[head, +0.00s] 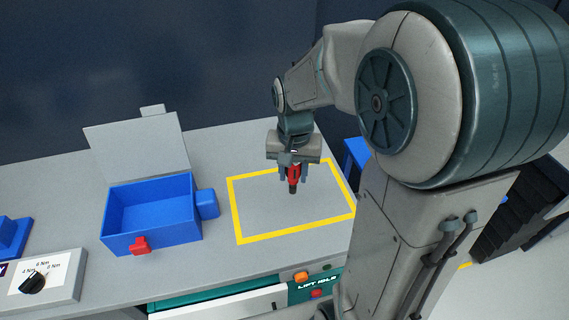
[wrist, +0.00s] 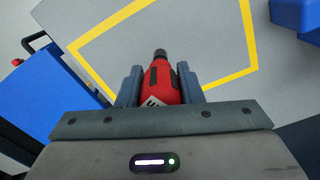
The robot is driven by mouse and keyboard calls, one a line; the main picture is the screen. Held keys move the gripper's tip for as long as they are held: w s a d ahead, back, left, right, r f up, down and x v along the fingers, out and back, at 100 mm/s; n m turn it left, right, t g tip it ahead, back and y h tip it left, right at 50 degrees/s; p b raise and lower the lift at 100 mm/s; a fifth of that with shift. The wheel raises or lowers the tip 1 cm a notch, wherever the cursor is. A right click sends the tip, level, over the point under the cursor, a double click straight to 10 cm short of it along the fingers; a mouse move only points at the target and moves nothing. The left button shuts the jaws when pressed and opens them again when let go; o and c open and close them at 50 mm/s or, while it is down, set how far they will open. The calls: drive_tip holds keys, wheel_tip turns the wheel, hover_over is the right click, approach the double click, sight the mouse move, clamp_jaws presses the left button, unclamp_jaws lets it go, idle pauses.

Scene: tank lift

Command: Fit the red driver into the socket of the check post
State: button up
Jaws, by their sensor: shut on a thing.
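My gripper (head: 293,177) is shut on the red driver (head: 294,171) and holds it above the yellow-outlined area of the bench. The driver points down, with its dark tip lowest. In the wrist view the red driver (wrist: 164,84) sits between the two grey fingers of my gripper (wrist: 160,76), its dark nose pointing away from the palm. I cannot make out the check post or its socket in either view. A blue piece (head: 13,236) at the left edge is cut off, and I cannot tell what it is.
A blue open box (head: 150,240) with a red latch (head: 140,246) and a raised grey lid (head: 137,146) stands left of the yellow outline (head: 237,210). A dial panel (head: 62,276) is at front left. Another blue item (head: 355,154) is at the right. The outlined area looks clear.

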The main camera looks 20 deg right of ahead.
sight(290, 178)
drive_tip(key=shift+w+d+f+p, duration=0.1)
drive_tip(key=shift+w+f+p, duration=0.1)
drive_tip(key=shift+w+f, duration=0.6)
drive_tip(key=shift+w+f+p, duration=0.2)
drive_tip(key=shift+w+f, duration=0.2)
drive_tip(key=shift+f, duration=0.85)
drive_tip(key=shift+w+d+f+p, duration=0.1)
drive_tip(key=shift+w+f+p, duration=0.1)
drive_tip(key=shift+w+f, duration=0.6)
drive_tip(key=shift+s+f, duration=0.2)
drive_tip(key=shift+f, duration=0.1)
drive_tip(key=shift+f, duration=0.15)
drive_tip(key=o, duration=1.1)
